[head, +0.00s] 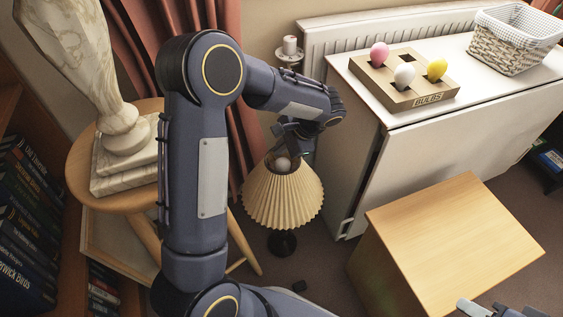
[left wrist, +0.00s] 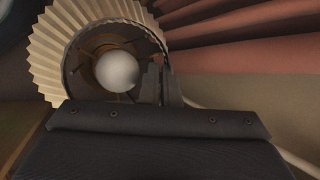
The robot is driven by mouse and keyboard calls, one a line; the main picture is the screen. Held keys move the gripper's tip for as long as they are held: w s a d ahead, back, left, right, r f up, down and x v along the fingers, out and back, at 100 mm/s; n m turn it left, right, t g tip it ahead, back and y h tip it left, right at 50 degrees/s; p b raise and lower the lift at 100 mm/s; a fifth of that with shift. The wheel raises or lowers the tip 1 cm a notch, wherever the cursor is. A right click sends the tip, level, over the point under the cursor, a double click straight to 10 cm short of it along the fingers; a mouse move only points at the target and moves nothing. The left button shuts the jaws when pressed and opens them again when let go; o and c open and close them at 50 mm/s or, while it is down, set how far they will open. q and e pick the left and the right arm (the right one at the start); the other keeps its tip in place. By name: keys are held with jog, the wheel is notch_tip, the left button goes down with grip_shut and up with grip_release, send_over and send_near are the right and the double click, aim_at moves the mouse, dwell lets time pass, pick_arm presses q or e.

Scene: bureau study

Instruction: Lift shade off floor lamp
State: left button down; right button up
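The floor lamp's pleated cream shade (head: 283,203) sits upright over its dark stand (head: 282,243), between the round stool and the white cabinet. A white bulb (head: 283,164) shows in its top opening. My left gripper (head: 290,146) reaches down to the shade's top. In the left wrist view the shade (left wrist: 50,52) surrounds the bulb (left wrist: 117,70). There the left fingers (left wrist: 163,84) are close together at the rim of the top opening, one on each side, and look shut on it. Only the tip of my right gripper (head: 490,309) shows at the bottom right edge; its fingers are unclear.
A marble vase (head: 122,130) stands on a round wooden stool (head: 82,180) at left. A wooden box (head: 450,230) stands right of the lamp. Red curtains hang behind.

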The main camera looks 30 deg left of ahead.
pick_arm(q)
notch_tip(320, 180, up, 30)
jog(key=p, duration=1.9)
dwell(2.0)
jog(key=shift+r, duration=0.15)
notch_tip(320, 180, up, 3)
jog(key=p, duration=0.3)
jog(key=shift+r+p, duration=0.2)
jog(key=shift+p, duration=0.15)
dwell(0.4)
